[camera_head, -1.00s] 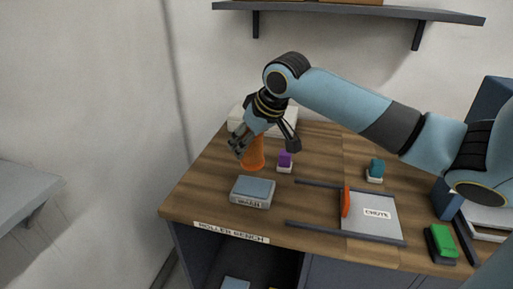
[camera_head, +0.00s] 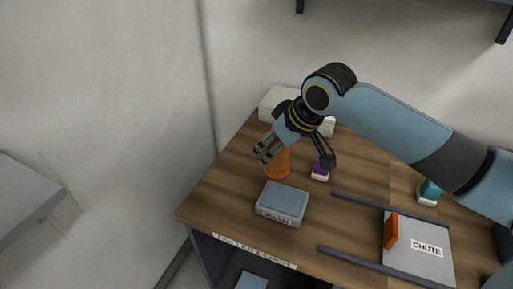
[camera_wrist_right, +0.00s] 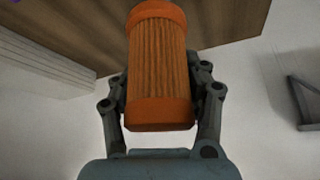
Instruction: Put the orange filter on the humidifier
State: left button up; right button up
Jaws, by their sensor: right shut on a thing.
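The orange filter (camera_head: 278,165) is a pleated cylinder with smooth end bands; it fills the middle of the right wrist view (camera_wrist_right: 160,68). My right gripper (camera_head: 282,150) is shut on it, with a finger on each side in the wrist view. In the head view the filter looks upright at the back left of the wooden bench; I cannot tell whether its lower end touches the bench. No unit is readably labelled as the humidifier. A white ribbed box (camera_head: 275,104) stands behind the gripper, partly hidden by it. My left gripper is not in view.
A grey-blue box (camera_head: 284,200) sits in front of the filter. A purple block on a white base (camera_head: 320,170) is to the right. Farther right are a chute (camera_head: 428,262) with dark rails, an orange-red flap (camera_head: 391,230) and a teal block (camera_head: 430,190).

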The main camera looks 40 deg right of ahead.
jog(key=w+a+f, duration=0.1)
jog(key=w, duration=0.1)
jog(key=w+a+f, duration=0.1)
jog(key=w+f, duration=0.1)
jog(key=w+a+f, duration=0.1)
jog(key=w, duration=0.2)
jog(key=shift+f, duration=0.25)
notch_tip(320, 180, down, 3)
jog(key=shift+a+f, duration=0.1)
jog(key=shift+a, duration=0.05)
jog(key=shift+f, duration=0.4)
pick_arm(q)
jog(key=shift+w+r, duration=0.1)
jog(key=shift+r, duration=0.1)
pick_arm(e)
jog(key=shift+f, duration=0.1)
jog(key=o, duration=1.3)
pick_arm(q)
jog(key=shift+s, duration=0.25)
